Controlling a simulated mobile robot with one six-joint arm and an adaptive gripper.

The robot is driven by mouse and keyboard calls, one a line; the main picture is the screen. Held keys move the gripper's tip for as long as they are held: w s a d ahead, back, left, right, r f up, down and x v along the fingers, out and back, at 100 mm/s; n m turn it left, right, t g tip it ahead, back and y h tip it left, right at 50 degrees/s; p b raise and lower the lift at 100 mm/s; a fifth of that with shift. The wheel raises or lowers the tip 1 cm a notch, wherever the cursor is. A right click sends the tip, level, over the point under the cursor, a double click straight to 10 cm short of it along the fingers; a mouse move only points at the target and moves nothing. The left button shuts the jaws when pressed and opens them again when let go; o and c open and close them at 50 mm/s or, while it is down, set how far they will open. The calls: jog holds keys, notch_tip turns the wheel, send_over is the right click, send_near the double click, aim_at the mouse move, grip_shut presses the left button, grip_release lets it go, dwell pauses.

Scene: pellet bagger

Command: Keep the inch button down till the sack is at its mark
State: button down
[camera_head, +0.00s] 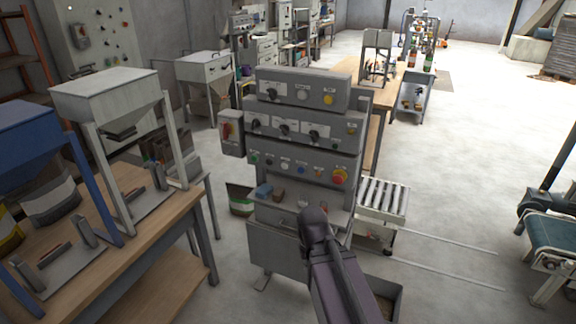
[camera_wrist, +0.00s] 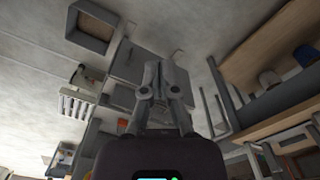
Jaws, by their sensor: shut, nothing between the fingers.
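The grey control stand (camera_head: 300,145) is in the middle of the head view, with rows of knobs and buttons. The labels are too small to read, so I cannot tell which is the inch button. I cannot make out a mark. My gripper (camera_wrist: 163,82) is shut and empty in the wrist view, apart from the buttons; my arm hides it in the head view.
A roller conveyor (camera_head: 383,197) stands right of the control stand. An open bin (camera_head: 390,291) is on the floor by my arm. A wooden bench (camera_head: 150,232) with hoppers fills the left.

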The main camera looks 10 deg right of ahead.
aim_at(285, 166)
jog(key=w+a+f+t+y+b, duration=0.15)
jog(key=w+a+t+b, duration=0.25)
jog(key=w, duration=0.7)
jog(key=w+a+f+t+y+b, duration=0.1)
jog(key=w+a+t+y+b, duration=0.25)
jog(key=w, duration=0.85)
jog(key=w+d+r+m+t+h+b, duration=0.1)
jog(key=w+r+m+t+b, duration=0.1)
jog(key=w, duration=0.6)
jog(key=w+d+r+m+t+h+b, duration=0.1)
jog(key=w+r+m+t+b, duration=0.1)
jog(key=w+t+b, duration=0.3)
jog(key=shift+w+d+m+t, duration=0.3)
jog(key=shift+w+m+t, duration=0.5)
jog(key=shift+w, duration=1.45)
jog(key=shift+w, duration=0.1)
jog(key=w+d, duration=0.5)
jog(key=w, duration=0.2)
